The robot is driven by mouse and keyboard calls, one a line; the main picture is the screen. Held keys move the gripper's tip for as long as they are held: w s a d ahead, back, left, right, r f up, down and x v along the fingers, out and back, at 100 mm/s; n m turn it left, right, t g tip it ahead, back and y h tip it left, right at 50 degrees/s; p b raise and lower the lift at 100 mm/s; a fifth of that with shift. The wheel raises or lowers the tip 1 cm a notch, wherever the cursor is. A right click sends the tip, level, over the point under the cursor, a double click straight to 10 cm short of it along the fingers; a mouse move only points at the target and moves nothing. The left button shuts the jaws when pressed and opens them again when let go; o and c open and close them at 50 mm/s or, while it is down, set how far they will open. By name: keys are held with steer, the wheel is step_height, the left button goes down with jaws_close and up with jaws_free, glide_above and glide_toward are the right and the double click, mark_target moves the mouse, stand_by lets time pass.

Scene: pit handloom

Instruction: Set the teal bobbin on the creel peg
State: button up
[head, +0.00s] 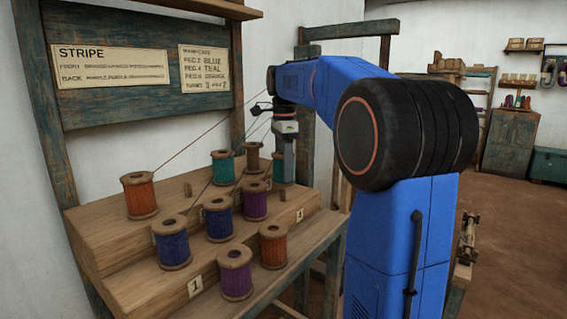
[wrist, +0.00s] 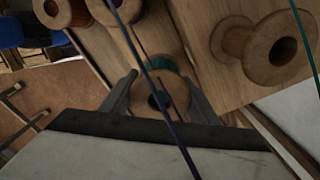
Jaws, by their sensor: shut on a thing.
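My gripper (head: 284,165) points down at the far right end of the stepped wooden creel (head: 110,235) in the head view. In the wrist view my gripper (wrist: 160,98) has its two fingers on either side of a wooden bobbin (wrist: 152,80), with a little teal thread showing beyond its flange; I take it as the teal bobbin. Another teal bobbin (head: 223,167) stands on the upper step. A short bare peg (head: 188,190) shows left of it, and another (head: 283,195) stands below my gripper.
Several orange, blue and purple bobbins stand on the creel, including a blue one (head: 172,242) and an orange one (head: 139,195). Threads slant up from the creel, and one crosses my wrist view. A card (head: 206,69) reads peg 4 teal. Open floor lies to the right.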

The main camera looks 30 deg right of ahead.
mark_target(283, 183)
steer(key=shift+f, duration=2.65)
steer(key=o, duration=1.2)
steer(key=shift+o, duration=0.5)
steer(key=shift+o, duration=1.4)
steer(key=shift+r, duration=3.45)
